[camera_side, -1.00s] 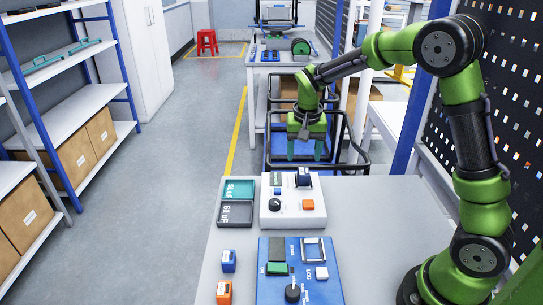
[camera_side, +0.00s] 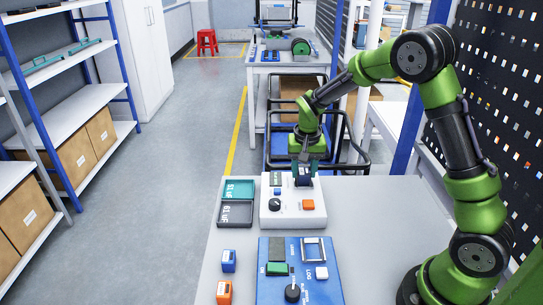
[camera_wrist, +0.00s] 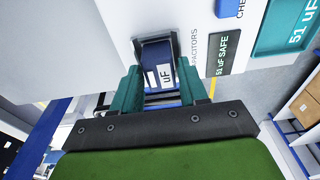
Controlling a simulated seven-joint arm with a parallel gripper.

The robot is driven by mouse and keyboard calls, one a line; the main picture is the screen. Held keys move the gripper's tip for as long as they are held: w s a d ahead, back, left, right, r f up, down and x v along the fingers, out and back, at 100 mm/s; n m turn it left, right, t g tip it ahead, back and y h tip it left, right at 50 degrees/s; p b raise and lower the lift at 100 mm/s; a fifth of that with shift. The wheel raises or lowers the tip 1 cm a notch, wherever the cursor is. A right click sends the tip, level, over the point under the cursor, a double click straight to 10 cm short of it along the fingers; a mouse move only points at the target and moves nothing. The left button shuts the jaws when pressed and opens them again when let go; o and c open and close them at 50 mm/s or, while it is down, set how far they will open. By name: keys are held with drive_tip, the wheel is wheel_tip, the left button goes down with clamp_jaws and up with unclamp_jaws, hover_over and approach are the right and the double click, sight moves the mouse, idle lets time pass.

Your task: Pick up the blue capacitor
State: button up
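A blue capacitor (camera_wrist: 157,64) with a white label reading "uF" stands in the slot of the white tester (camera_wrist: 120,25) in the wrist view. In the side view it shows as a dark block (camera_side: 304,181) at the tester's back right, partly hidden by my gripper. My gripper (camera_side: 305,168) points down over it. In the wrist view my gripper's teal fingers (camera_wrist: 161,76) stand on either side of the capacitor, with slim gaps; it looks open. Another blue capacitor-like block (camera_side: 229,261) stands at the table's left, beside an orange one (camera_side: 224,292).
The tester's display (camera_wrist: 231,50) reads "51 uF SAFE". A teal tray (camera_side: 226,190) and a dark grey tray (camera_side: 222,213) lie left of the tester. A blue panel (camera_side: 270,292) with a knob and parts lies in front. The table's right (camera_side: 385,225) is clear.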

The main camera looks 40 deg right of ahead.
drive_tip(key=c, duration=0.7)
drive_tip(key=shift+r, duration=0.1)
